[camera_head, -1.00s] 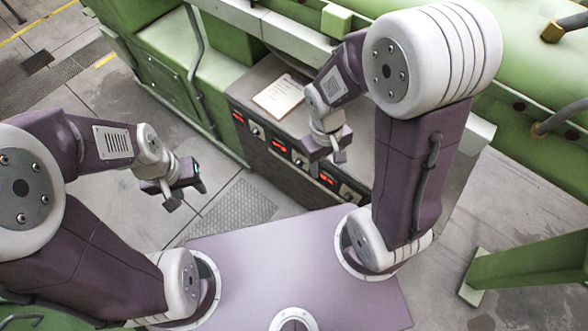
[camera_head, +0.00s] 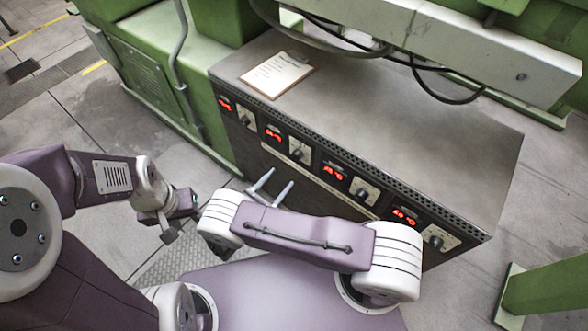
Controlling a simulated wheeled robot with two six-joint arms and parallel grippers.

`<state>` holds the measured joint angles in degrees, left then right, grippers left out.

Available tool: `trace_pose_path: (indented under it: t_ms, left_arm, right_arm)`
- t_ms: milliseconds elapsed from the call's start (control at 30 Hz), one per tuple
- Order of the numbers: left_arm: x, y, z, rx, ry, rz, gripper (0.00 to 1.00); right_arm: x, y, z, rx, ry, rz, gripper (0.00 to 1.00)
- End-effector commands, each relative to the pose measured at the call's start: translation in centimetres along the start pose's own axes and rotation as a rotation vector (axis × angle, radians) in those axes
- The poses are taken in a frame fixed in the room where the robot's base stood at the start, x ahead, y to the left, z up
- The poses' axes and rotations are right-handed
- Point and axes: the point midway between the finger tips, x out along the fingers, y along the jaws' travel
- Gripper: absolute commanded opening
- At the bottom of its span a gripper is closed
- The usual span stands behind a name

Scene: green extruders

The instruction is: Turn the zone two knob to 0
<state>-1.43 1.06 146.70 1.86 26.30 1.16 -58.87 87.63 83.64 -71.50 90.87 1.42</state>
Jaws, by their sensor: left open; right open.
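The control cabinet (camera_head: 420,130) has a front panel with several dark knobs on pale plates, each beside a red lit display. The second knob from the left (camera_head: 298,153) stands beside the second display (camera_head: 273,133); zone labels and knob settings are too small to read. My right gripper (camera_head: 280,177) is open and empty, its two pale fingers pointing up toward the panel, below the second knob and apart from it. The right arm hides the rest of that gripper. My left gripper (camera_head: 182,219) is open and empty, left of the cabinet front.
A clipboard with paper (camera_head: 276,73) lies on the cabinet's top left. Other knobs sit at the far left (camera_head: 245,122), right of the middle (camera_head: 362,192) and far right (camera_head: 436,241). Dark cables (camera_head: 420,75) hang above the cabinet's back. Green machinery stands behind.

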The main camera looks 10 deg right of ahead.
Motion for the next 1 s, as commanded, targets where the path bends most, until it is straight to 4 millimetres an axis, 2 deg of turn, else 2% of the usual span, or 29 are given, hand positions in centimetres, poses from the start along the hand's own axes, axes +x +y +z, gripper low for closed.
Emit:
trace_pose_path:
  t_ms: [33, 167, 267, 500, 700, 1000]
  left_arm:
    - [0.8, 0.0, 0.1, 0.000, 0.000, 0.000, 0.42]
    - [0.5, 0.0, 0.0, 0.000, 0.001, 0.000, 0.42]
    - [0.4, 0.0, 0.0, 0.000, 0.001, 0.000, 0.42]
    - [0.5, 0.0, 0.0, 0.000, 0.000, 0.000, 0.42]
    - [0.6, 0.0, 0.0, 0.000, 0.000, 0.000, 0.42]
    - [0.6, 0.0, 0.0, 0.000, 0.000, 0.000, 0.42]
  right_arm:
    - [-0.2, 0.3, -0.1, 0.018, -0.019, 0.016, 0.55]
    - [-0.3, 0.5, 0.6, 0.029, -0.034, 0.024, 0.55]
    - [0.5, 0.4, 0.7, 0.028, -0.033, 0.020, 0.55]
    - [5.5, 0.4, 0.8, 0.027, -0.032, 0.015, 0.55]
    - [8.3, 0.5, 0.8, 0.027, -0.031, 0.017, 0.55]
    - [8.9, 0.5, 0.9, 0.027, -0.030, 0.020, 0.55]
